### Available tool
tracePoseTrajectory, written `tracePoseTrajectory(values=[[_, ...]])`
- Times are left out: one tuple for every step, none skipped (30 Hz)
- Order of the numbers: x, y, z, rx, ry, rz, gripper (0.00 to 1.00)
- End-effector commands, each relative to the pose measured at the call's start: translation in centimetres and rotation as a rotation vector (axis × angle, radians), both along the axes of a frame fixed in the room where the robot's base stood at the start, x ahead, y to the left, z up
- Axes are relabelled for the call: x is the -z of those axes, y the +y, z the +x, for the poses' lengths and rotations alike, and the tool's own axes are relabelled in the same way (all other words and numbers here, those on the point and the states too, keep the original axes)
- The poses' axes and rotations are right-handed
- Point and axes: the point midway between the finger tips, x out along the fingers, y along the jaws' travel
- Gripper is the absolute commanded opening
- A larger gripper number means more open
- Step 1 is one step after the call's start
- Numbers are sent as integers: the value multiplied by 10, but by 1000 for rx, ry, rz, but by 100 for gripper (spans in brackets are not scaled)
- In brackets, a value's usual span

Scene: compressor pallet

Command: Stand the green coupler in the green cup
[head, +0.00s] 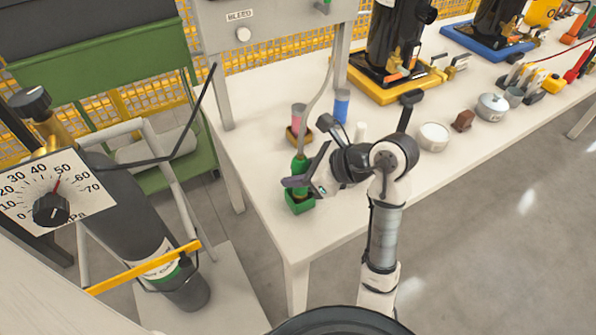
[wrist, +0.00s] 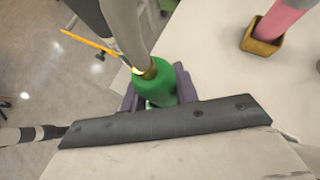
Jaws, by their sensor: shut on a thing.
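The green coupler (head: 300,165) stands roughly upright near the table's front left corner, with a grey hose rising from its top. My gripper (head: 302,181) is shut on it; dark fingers lie on both sides of it in the wrist view (wrist: 157,93). The green coupler (wrist: 155,82) fills the middle of that view, with the hose at its top. The green cup (head: 300,204) is on the table directly under the coupler. The coupler's lower end is at the cup's mouth; the fingers partly hide it, and I cannot tell whether it rests on the bottom.
A pink coupler (head: 298,116) stands in a yellow-brown cup (head: 292,136) behind. A blue cylinder (head: 341,104) and a small white cylinder (head: 360,130) are nearby. A white bowl (head: 433,136) is to the right. A grey panel (head: 270,25) rises at the back. The front table edge is close.

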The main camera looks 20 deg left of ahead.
Motion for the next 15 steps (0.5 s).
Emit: tracePoseTrajectory(values=[[1, 0, 0, -1, -1, 0, 0], [2, 0, 0, -1, -1, 0, 0], [3, 0, 0, -1, -1, 0, 0], [3, 0, 0, -1, -1, 1, 0], [4, 0, 0, -1, -1, 1, 0], [4, 0, 0, -1, -1, 1, 0], [5, 0, 0, 0, -1, 1, 0], [5, 0, 0, -1, -1, 1, 0], [6, 0, 0, 1, -1, 1, 0], [6, 0, 0, 1, -1, 1, 0], [7, 0, 0, 1, -1, 1, 0], [7, 0, 0, 1, -1, 1, 0], [8, 0, 0, 1, -1, 1, 0], [8, 0, 0, 1, -1, 1, 0], [9, 0, 0, 1, -1, 1, 0]])
